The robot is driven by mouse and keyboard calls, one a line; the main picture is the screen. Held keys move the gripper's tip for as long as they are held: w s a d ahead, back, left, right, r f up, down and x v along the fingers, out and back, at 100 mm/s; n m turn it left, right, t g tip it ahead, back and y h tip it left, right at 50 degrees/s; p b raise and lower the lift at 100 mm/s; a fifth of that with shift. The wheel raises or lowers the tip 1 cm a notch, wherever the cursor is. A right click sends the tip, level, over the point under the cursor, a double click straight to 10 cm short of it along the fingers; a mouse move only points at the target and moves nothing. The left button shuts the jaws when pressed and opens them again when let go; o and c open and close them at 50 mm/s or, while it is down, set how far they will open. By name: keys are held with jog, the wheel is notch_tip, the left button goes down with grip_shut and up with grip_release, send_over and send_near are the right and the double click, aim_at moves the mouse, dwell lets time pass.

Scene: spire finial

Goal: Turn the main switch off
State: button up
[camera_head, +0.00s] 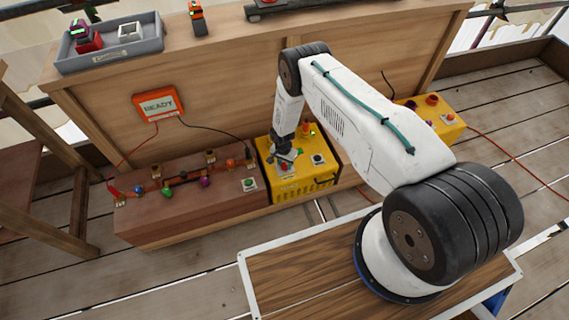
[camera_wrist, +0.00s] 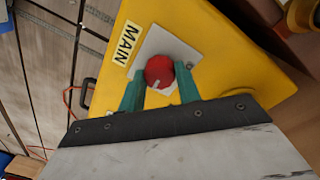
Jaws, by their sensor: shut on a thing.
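The main switch is a red round knob (camera_wrist: 159,70) on a pale square plate, beside a label reading MAIN (camera_wrist: 126,43), on a yellow box. A short pale mark shows on the knob's side nearest my gripper. My gripper (camera_wrist: 160,86) has its two green fingers closed on either side of the knob. In the head view my gripper (camera_head: 286,153) reaches down onto the top of the yellow box (camera_head: 303,190) and partly hides what is there.
A brown bench with coloured knobs (camera_head: 170,200) stands left of the box, below an orange READY sign (camera_head: 159,106). A second yellow box (camera_head: 440,118) is to the right. A wooden counter rises behind, with a grey tray (camera_head: 110,48) on top.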

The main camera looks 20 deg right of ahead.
jog(key=n, duration=0.8)
jog(key=shift+n, duration=0.3)
jog(key=n, duration=0.4)
jog(key=shift+n+t, duration=0.3)
jog(key=shift+n, duration=1.8)
jog(key=o, duration=1)
jog(key=shift+s, duration=0.1)
